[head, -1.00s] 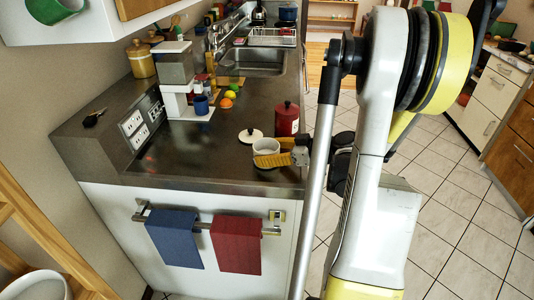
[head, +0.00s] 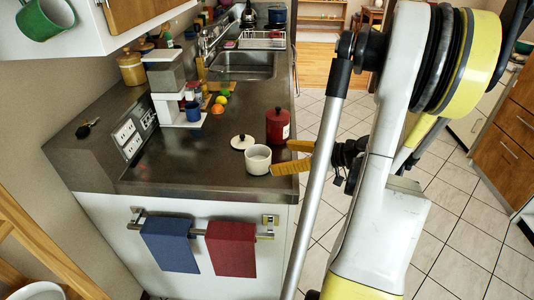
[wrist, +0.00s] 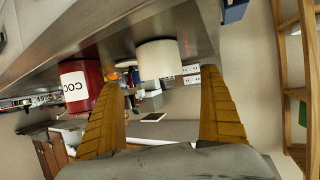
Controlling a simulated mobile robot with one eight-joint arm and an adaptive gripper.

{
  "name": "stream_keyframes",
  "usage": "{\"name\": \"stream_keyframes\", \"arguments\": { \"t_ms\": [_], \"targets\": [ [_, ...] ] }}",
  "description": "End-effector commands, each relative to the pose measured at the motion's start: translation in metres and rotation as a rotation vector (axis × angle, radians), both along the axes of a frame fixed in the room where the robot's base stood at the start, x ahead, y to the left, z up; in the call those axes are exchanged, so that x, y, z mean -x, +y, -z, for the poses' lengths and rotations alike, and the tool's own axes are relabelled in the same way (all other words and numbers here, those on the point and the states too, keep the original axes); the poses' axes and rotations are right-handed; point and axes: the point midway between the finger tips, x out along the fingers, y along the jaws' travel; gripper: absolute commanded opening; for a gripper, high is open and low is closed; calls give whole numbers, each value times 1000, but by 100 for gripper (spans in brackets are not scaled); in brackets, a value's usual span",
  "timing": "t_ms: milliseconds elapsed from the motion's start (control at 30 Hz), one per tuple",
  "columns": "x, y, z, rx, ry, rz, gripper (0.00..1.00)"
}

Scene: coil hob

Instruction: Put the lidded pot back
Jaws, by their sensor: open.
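A small white pot (head: 258,161) stands upright and uncovered on the dark counter (head: 190,165), near its front right corner. Its white lid (head: 242,141) with a black knob lies on the counter just behind it. My gripper (head: 281,157) is to the right of the pot, with its orange fingers spread and nothing held. In the wrist view, which looks upside down, the pot (wrist: 158,60) appears between and beyond the open fingers. I cannot tell whether a finger touches it. A dark blue pot (head: 278,15) stands at the counter's far end.
A red lidded canister (head: 278,126) stands close behind the fingers. A white coffee machine (head: 170,85), blue mug (head: 193,111) and fruit (head: 220,98) stand farther back, before the sink (head: 240,65). The counter left of the pot is clear.

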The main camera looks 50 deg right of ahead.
Motion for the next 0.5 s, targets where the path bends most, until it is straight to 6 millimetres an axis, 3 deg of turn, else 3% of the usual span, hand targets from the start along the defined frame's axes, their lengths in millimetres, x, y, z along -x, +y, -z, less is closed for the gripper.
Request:
{"name": "stream_keyframes", "arguments": {
  "t_ms": [200, 500],
  "targets": [
    [25, -9, -12, 0, 0, 2, 91],
    [29, -9, -12, 0, 0, -1, 91]
  ]
}}
